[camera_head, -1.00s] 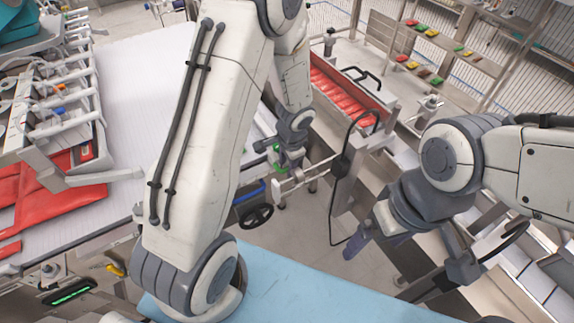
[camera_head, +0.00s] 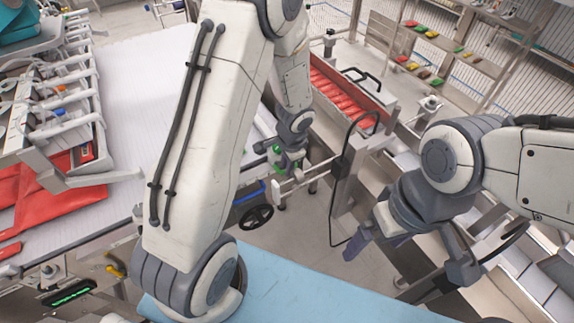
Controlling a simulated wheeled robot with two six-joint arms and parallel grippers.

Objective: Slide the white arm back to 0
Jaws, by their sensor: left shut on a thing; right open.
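The white arm (camera_head: 307,179) is a thin pale bar that shows below and to the right of my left gripper, near the grey upright of the machine. My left gripper (camera_head: 288,164) is shut on it, at its left part. The fingers and wrist hide the grip itself, and no scale or 0 mark can be made out. My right gripper (camera_head: 398,268) is open and empty, in front of the machine's lower rail at the right.
A red-lined bin (camera_head: 345,92) stands behind the white arm. A black handwheel (camera_head: 257,217) is below it. A white table (camera_head: 140,85) with red bags (camera_head: 62,205) is at the left. A light blue surface (camera_head: 300,290) lies in front. A black hose (camera_head: 332,215) hangs near my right gripper.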

